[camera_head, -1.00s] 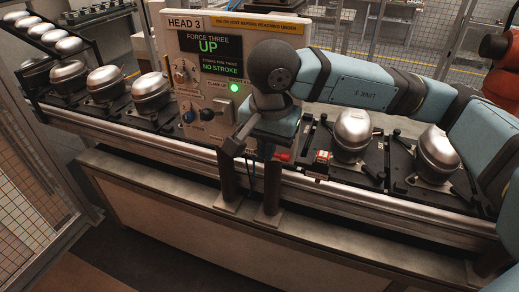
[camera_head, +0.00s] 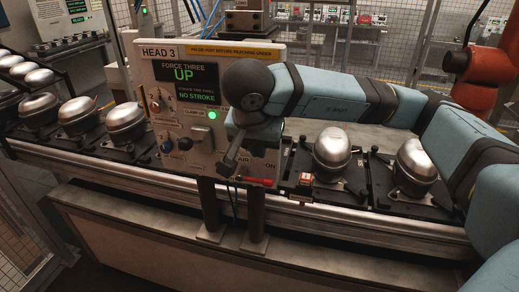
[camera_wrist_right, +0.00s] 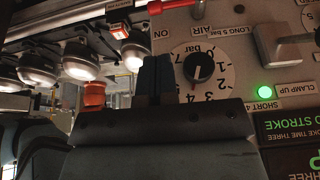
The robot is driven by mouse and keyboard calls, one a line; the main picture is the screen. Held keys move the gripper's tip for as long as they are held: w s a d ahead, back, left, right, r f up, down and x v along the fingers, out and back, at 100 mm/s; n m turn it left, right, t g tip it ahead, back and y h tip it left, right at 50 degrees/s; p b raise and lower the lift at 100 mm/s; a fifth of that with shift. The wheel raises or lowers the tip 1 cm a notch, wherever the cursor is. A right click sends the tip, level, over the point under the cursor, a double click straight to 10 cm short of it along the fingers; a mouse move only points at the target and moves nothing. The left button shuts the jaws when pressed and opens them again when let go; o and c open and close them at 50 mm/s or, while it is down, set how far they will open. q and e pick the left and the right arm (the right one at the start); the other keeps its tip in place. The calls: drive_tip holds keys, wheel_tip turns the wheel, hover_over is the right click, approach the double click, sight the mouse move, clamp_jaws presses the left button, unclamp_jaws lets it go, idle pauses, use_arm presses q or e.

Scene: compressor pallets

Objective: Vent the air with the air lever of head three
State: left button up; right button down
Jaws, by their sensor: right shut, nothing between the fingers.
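The head three panel (camera_head: 150,105) reads FORCE THREE UP and NO STROKE, with a green clamp-up lamp (camera_head: 212,115) lit. Its red air lever (camera_head: 258,181) lies level at the lower right, by the ON label. It also shows at the top edge of the wrist view (camera_wrist_right: 168,5). My right gripper (camera_head: 229,165) is in front of the panel, left of the lever and apart from it. In the wrist view its dark fingers (camera_wrist_right: 155,78) are shut and empty, beside a round bar gauge (camera_wrist_right: 202,72). My left gripper is not in view.
Silver compressors (camera_head: 332,148) stand on dark pallets along the conveyor rail (camera_head: 360,220), on both sides of the panel. Two dark posts (camera_head: 257,215) rise below the panel. A small red-and-white box (camera_head: 304,180) sits on the rail right of the lever.

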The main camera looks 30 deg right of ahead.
sight(265, 180)
drive_tip(key=x, duration=0.4)
drive_tip(key=p+x, duration=0.1)
drive_tip(key=x, duration=0.6)
drive_tip(key=shift+s+a+f, duration=0.1)
drive_tip(key=shift+a+f, duration=0.05)
drive_tip(key=shift+f, duration=0.35)
